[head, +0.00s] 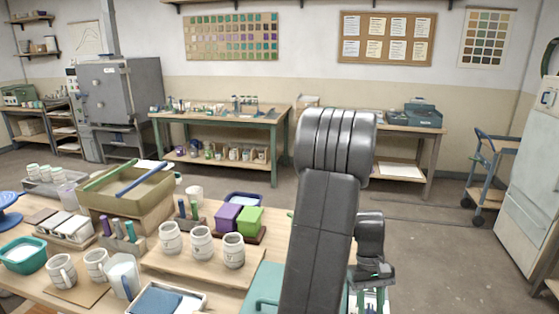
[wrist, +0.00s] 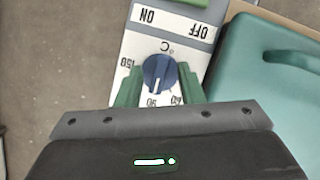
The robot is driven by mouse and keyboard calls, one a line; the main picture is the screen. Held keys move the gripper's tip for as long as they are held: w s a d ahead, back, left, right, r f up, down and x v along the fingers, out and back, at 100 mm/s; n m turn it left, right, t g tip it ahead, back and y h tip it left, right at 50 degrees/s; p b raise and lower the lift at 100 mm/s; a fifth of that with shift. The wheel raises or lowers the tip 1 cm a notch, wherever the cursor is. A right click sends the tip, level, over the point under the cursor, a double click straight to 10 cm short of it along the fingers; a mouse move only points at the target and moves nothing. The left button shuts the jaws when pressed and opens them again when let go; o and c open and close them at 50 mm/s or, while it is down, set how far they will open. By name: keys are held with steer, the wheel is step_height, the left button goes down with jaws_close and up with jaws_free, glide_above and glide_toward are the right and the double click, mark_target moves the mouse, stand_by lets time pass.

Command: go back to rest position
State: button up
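My gripper (wrist: 160,88) is at the lower middle of the wrist view. Its two green fingers stand apart, on either side of a blue round knob (wrist: 158,72), with a narrow gap showing at each side. The knob sits on a white panel with temperature numbers, °C and ON/OFF lettering (wrist: 150,45); its white mark points toward the gripper, near 90. In the head view my arm reaches down at the right end of the front table, and the fingers are mostly hidden at the bottom edge.
A teal container (wrist: 285,90) lies right beside the panel. Open floor (head: 440,255) lies to the right, with a blue cart (head: 487,175) beyond.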

steer(key=n, duration=0.2)
steer(key=n+h+b, duration=0.1)
steer(key=n, duration=0.1)
steer(key=shift+a+t+h, duration=0.15)
steer(key=shift+t+h, duration=0.15)
steer(key=shift+s+n+b, duration=0.1)
steer(key=shift+n+b, duration=0.2)
steer(key=shift+n, duration=0.6)
steer(key=shift+h, duration=0.3)
steer(key=shift+r, duration=0.1)
